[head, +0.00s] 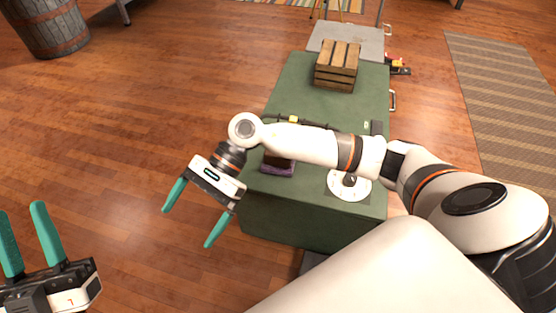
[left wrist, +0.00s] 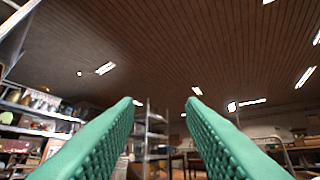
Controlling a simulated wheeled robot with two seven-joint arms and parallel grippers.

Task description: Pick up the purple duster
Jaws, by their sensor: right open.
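A small purple item with a dark brown top, which looks like the purple duster (head: 279,170), lies on the green cabinet top (head: 300,82) just under my right forearm, partly hidden by the arm. My right gripper (head: 187,228) is open and empty, over the floor to the left of the cabinet and apart from the purple item. My left gripper (head: 21,212) is open and empty at the lower left of the head view. Its green fingers stand apart in the left wrist view (left wrist: 160,101), which shows ceiling and shelves and no duster.
A wooden crate (head: 337,66) stands at the far end of the green top. A round white dial or plate (head: 342,193) with a dark knob lies right of the purple item. A barrel (head: 45,25) stands far left. The wooden floor left of the cabinet is clear.

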